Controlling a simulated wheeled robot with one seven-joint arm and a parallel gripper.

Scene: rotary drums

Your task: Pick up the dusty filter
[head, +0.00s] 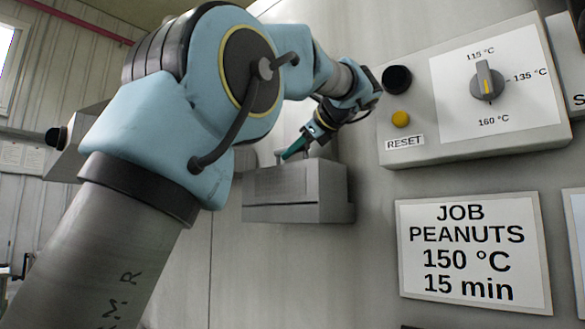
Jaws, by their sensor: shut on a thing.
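My gripper (293,151) reaches down from the upper right to the top of a grey box (325,198) on the wall. Its teal fingers are shut at the top edge of the box, beside a small upright grey piece (279,157). The held part is mostly hidden by the fingers; it appears to be the top of the dusty filter. The filter's body and its dust cannot be made out, and I cannot tell how far it sits inside the box.
A control panel (425,85) with a temperature knob (487,80), a yellow reset button (401,119) and a black button (397,79) is right of my wrist. A job sign (474,252) hangs below it. Bare wall lies below the box.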

